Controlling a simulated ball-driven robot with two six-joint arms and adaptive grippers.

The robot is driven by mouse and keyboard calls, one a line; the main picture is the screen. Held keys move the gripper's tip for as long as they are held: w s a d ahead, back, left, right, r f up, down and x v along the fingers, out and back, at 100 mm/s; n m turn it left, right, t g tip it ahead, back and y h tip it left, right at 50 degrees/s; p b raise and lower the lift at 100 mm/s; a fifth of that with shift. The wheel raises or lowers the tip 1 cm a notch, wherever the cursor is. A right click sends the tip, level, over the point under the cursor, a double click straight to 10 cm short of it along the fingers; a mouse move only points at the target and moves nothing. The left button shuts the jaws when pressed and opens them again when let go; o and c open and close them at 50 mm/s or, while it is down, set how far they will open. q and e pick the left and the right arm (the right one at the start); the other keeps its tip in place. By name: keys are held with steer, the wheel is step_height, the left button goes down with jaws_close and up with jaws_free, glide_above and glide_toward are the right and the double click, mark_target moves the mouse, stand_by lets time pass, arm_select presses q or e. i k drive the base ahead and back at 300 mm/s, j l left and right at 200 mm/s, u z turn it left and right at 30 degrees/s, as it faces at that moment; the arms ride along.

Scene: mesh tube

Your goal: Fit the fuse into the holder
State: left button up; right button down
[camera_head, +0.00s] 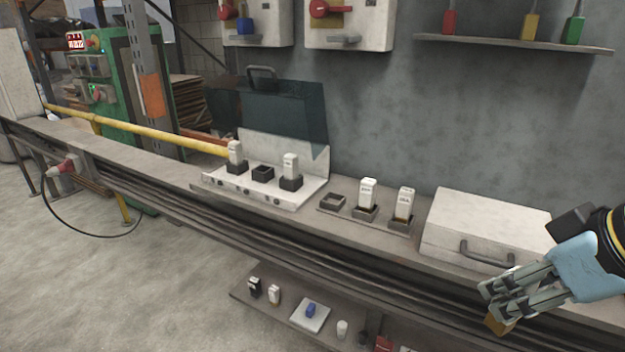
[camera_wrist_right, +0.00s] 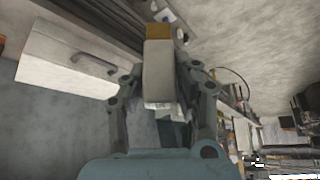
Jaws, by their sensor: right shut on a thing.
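My right gripper (camera_head: 510,296) is at the lower right in the head view, in front of the bench's front edge. It is shut on a fuse (camera_wrist_right: 158,70), a white block with a brass end, which fills the middle of the wrist view; in the head view only its brass end (camera_head: 499,323) shows clearly below the fingers. The holder (camera_head: 262,198) is a sloped white panel with black sockets. The middle socket (camera_head: 263,173) is empty; the left and right ones hold upright white fuses (camera_head: 235,153), (camera_head: 290,167). My left gripper is not in view.
A grey rack (camera_head: 337,210) beside the holder has an empty slot at left and two upright white fuses (camera_head: 367,193), (camera_head: 404,203). A white box with a handle (camera_head: 485,225) stands between the rack and my gripper. A transparent dark cover (camera_head: 285,112) rises behind the holder. A lower shelf (camera_head: 290,318) carries small items.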

mark_target(264, 177)
steer(key=i+j+z, duration=0.15)
steer(key=j+z, duration=0.15)
steer(key=i+j+z, duration=0.1)
steer(key=j+z, duration=0.25)
steer(key=i+j+z, duration=0.1)
steer(key=j+z, duration=0.2)
